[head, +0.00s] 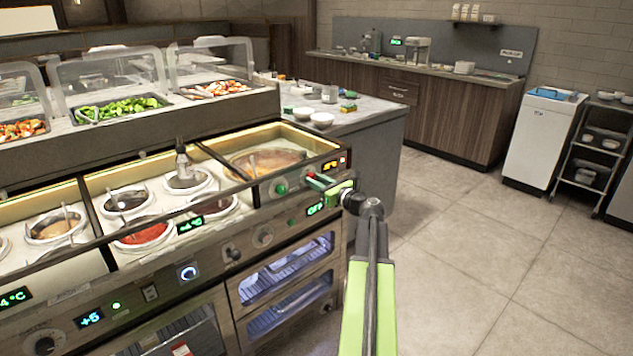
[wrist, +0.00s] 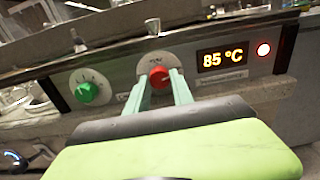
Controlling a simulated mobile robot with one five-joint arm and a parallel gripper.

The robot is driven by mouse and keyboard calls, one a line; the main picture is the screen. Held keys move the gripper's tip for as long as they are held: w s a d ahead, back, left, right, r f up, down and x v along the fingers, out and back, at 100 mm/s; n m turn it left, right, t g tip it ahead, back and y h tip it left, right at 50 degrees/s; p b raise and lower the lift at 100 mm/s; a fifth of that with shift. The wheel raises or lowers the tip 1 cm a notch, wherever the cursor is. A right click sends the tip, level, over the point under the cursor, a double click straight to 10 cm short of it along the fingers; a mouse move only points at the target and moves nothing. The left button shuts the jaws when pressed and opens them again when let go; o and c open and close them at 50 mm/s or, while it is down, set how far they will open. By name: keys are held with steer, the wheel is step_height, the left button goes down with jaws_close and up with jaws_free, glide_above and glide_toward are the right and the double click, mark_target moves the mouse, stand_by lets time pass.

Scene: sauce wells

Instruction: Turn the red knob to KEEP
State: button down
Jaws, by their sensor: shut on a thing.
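The red knob (wrist: 159,76) sits on a round white dial plate on the front panel in the wrist view. My gripper (wrist: 158,84) is shut on it, with one pale finger on each side. The head view shows my gripper (head: 318,181) at the right end of the counter front, with a little red between its fingertips. The lettering around the knob is too small and partly covered to read, so I cannot tell which setting it points to. A display (wrist: 223,59) to the right of the knob reads 85 °C.
Wells with sauces (head: 143,233) lie left of my gripper behind the panel. The floor (head: 470,240) to the right is clear.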

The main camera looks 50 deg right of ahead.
steer(key=shift+n, duration=7.9)
steer(key=c, duration=1.1)
jaws_free()
steer(key=s+a, duration=0.1)
steer(key=s, duration=1.6)
steer(key=shift+s, duration=0.25)
